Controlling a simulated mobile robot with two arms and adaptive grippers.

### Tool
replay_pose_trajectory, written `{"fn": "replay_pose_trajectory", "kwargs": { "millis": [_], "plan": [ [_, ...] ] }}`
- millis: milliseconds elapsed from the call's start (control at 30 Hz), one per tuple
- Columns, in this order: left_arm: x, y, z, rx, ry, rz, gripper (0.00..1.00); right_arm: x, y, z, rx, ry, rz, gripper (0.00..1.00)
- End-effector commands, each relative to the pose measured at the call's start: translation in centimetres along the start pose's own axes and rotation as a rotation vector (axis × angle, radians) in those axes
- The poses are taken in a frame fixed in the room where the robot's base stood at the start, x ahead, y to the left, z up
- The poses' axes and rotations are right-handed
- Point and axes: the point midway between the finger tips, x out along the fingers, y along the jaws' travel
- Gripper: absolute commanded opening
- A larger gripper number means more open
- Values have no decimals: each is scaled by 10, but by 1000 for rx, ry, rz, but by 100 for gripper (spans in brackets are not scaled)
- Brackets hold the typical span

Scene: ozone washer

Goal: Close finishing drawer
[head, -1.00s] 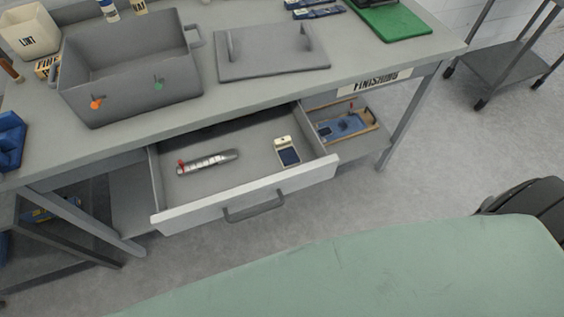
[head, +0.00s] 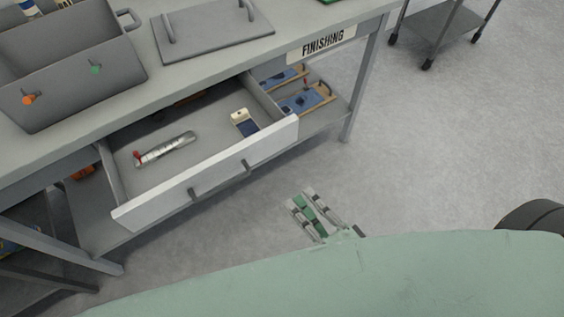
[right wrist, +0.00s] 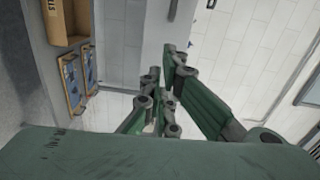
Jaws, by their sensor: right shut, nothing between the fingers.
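The finishing drawer (head: 205,172) hangs open under the grey bench in the head view. Its white front has a dark bar handle (head: 220,179). Inside lie a silver cylindrical tool with a red part (head: 166,150) and a small cream and dark blue device (head: 244,122). My right gripper (head: 300,197) is in front of the drawer and to its right, over the floor, apart from the handle. It is shut and empty. Its green and grey fingers also show in the right wrist view (right wrist: 165,85). My left gripper is not in view.
The bench (head: 90,100) carries a FINISHING label (head: 322,42), a grey bin (head: 70,75) and a grey lid (head: 212,35). A lower shelf holds wooden trays with blue items (head: 305,100). A wheeled cart (head: 440,35) stands at the upper right.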

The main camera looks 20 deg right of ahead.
Motion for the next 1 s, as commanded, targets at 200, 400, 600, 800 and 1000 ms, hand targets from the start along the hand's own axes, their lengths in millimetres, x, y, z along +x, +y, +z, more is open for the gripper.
{"fn": "replay_pose_trajectory", "kwargs": {
  "millis": [200, 400, 600, 800, 1000],
  "plan": [
    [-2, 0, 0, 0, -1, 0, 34, 12, -14, 0, 42, 8, -27, 0],
    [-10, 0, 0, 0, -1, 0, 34, 50, -16, -1, 39, 8, -28, 0],
    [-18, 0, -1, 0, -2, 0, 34, 93, -17, -1, 38, 8, -27, 0],
    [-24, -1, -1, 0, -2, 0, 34, 125, -16, -1, 37, 6, -24, 0],
    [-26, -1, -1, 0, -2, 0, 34, 139, -15, -1, 36, 6, -22, 0]
  ]
}}
